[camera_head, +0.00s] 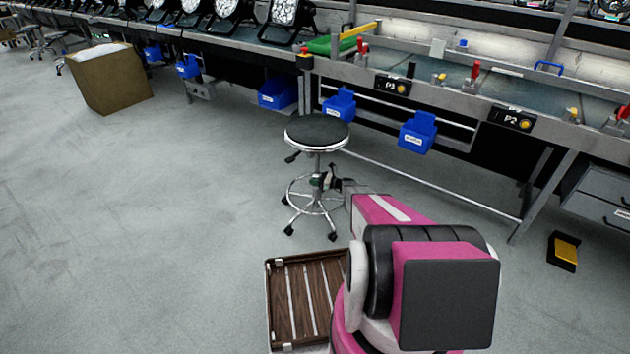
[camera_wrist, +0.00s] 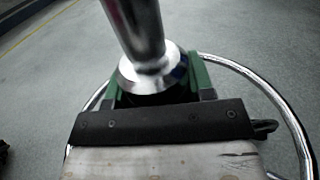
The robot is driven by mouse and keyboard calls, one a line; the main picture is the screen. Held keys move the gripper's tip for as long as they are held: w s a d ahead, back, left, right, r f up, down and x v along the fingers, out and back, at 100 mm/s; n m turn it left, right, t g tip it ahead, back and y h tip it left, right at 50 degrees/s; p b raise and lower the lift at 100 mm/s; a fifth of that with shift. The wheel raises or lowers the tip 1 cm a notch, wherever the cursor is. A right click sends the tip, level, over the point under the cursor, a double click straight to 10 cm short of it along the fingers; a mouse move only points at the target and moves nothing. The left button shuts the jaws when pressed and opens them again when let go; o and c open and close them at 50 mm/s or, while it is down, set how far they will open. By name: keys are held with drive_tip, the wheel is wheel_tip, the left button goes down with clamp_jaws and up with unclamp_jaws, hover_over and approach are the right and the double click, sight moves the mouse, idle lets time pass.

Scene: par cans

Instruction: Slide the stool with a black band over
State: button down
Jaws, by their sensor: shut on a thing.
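The stool (camera_head: 317,132) stands upright on the floor in front of the workbench, with a round dark seat, a chrome rim, a chrome foot ring and a castor base. My gripper (camera_head: 322,181) reaches its central column below the seat, at about the height of the foot ring. In the wrist view the chrome column (camera_wrist: 140,30) rises between the green fingers of my gripper (camera_wrist: 158,80), which are shut on it. A dark part shows under the chrome collar there; I cannot tell whether it is the black band. The foot ring (camera_wrist: 290,115) curves around the gripper.
The workbench (camera_head: 345,70) runs along the back, with blue bins (camera_head: 417,133) hanging from its front. Its legs and lower rail are close behind and right of the stool. A cardboard box (camera_head: 112,82) stands at the left. The floor (camera_head: 150,210) to the left is clear.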

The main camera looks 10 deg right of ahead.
drive_tip(key=shift+c, duration=2.1)
unclamp_jaws()
drive_tip(key=v, duration=1)
drive_tip(key=shift+s+d, duration=0.15)
drive_tip(key=shift+d, duration=0.25)
drive_tip(key=s+a+r+n+g+h, duration=0.35)
drive_tip(key=s+a+r+n, duration=0.4)
drive_tip(key=s, duration=0.25)
drive_tip(key=s+a+r+n+g+h, duration=0.3)
drive_tip(key=s+a+r+n+g, duration=0.25)
drive_tip(key=s+r, duration=0.45)
drive_tip(key=s+r+n+h, duration=0.4)
drive_tip(key=s+r+n, duration=0.1)
drive_tip(key=s, duration=0.4)
drive_tip(key=s+r+n+h, duration=0.5)
drive_tip(key=s+r, duration=0.3)
drive_tip(key=s, duration=0.2)
drive_tip(key=shift+s+d+n+t, duration=0.25)
drive_tip(key=shift+d+n+t, duration=0.05)
drive_tip(key=shift+d, duration=0.05)
